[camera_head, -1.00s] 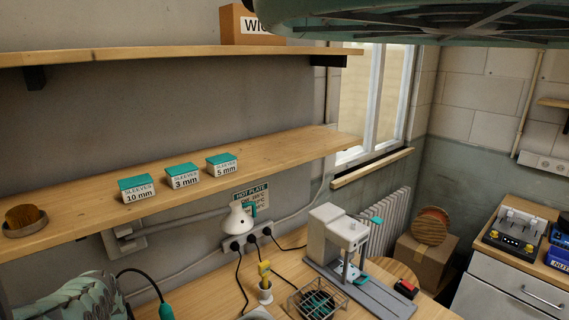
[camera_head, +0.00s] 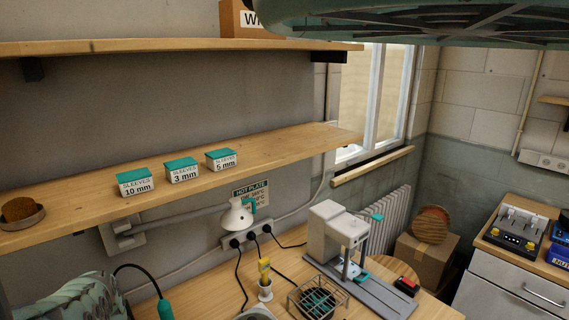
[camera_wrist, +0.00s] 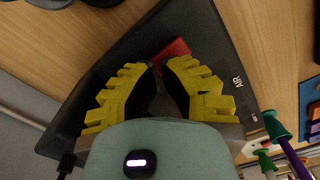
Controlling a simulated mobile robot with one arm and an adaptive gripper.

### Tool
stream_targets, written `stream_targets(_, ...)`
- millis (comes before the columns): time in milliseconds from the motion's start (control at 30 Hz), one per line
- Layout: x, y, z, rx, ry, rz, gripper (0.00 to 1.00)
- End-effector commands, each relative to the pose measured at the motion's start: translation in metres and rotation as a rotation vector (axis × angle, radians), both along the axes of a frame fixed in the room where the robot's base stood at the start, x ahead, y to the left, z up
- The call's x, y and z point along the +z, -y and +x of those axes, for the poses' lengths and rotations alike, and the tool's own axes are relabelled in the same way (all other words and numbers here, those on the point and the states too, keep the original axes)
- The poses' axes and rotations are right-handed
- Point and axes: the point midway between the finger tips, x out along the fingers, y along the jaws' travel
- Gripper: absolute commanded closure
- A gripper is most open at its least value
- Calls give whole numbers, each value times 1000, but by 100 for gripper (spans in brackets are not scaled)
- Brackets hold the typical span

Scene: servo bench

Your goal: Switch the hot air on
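The dark hot-air unit (camera_wrist: 100,95) fills the middle of the wrist view, with the word AIR on its right part. A red switch (camera_wrist: 174,49) on it shows just beyond my fingertips. My gripper (camera_wrist: 160,68) is over the unit, its yellow-backed fingers bent inward with their tips close together. Whether the tips meet, or touch the switch, I cannot tell. Nothing is seen held. The switch's position is not readable. In the head view the gripper is out of sight.
A wooden bench (camera_head: 227,285) carries a white press (camera_head: 331,232), a wire-cage stand (camera_head: 318,298) and a yellow-topped tool (camera_head: 264,275). A teal handle (camera_head: 165,308) hangs on a black cable. A shelf (camera_head: 265,160) with small sleeve boxes runs above. In the wrist view, green-and-purple tools (camera_wrist: 277,128) lie right.

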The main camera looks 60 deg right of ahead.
Motion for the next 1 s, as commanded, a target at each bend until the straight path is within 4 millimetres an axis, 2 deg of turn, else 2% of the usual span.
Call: stream_targets(1000,-14,0,0,1,0,0,100)
